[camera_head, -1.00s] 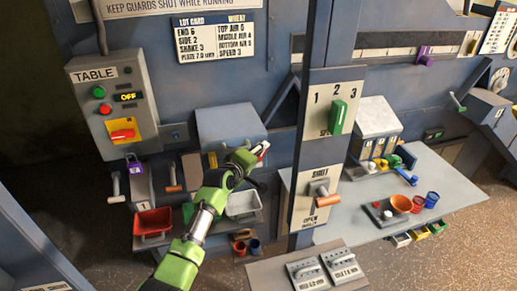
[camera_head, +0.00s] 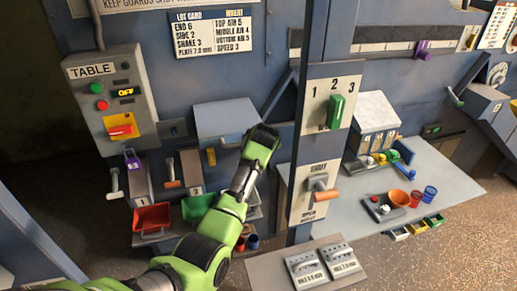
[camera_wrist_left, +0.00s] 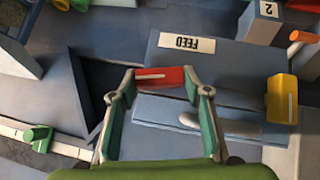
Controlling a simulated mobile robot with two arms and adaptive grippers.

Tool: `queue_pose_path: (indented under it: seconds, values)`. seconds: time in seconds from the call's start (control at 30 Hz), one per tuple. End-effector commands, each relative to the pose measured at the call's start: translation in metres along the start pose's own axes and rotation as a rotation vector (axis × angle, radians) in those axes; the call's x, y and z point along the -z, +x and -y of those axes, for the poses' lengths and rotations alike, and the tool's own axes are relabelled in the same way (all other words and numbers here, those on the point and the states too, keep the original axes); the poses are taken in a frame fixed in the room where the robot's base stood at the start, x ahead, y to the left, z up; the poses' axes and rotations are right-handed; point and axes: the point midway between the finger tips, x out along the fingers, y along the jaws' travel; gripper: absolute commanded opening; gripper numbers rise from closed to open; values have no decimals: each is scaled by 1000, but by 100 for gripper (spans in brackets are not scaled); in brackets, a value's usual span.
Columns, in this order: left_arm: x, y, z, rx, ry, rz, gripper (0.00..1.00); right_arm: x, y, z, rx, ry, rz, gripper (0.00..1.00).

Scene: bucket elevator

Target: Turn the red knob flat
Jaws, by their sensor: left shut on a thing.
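The red knob (camera_wrist_left: 160,76) sits by the FEED label in the left wrist view, with a white line along it that lies nearly level in that picture. My left gripper (camera_wrist_left: 162,80) has its fingertips at the knob's two ends and is shut on it. In the head view my left gripper (camera_head: 264,138) is in front of the grey-blue feed box (camera_head: 222,118) and hides this knob. Another red knob (camera_head: 121,130) sits on a yellow plate on the TABLE panel, away from the gripper. My right gripper is not in view.
A yellow knob (camera_wrist_left: 281,98) sits beside the red one, its white line upright in the wrist view. A post with a green speed knob (camera_head: 337,110) and an orange-handled shut lever (camera_head: 320,190) stands close right of my arm. Red bin (camera_head: 152,219) and green bin (camera_head: 198,206) lie below.

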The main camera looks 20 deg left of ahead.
Motion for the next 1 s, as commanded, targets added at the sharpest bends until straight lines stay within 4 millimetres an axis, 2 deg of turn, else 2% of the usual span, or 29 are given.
queue_pose_path:
  seconds: [0.3, 0.8, 0.83, 0.87, 1.0]
  values:
    - [-2, 1, -1, 71, 73, 4, 23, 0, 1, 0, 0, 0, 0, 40]
    - [-3, 1, -1, 81, 83, 5, 23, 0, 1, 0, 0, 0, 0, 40]
    - [-3, 1, -1, 81, 83, 5, 52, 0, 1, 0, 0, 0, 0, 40]
    - [-3, 1, -1, 81, 83, 5, 60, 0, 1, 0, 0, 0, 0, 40]
    - [-2, 1, -1, 81, 82, 3, 61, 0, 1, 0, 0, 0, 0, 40]
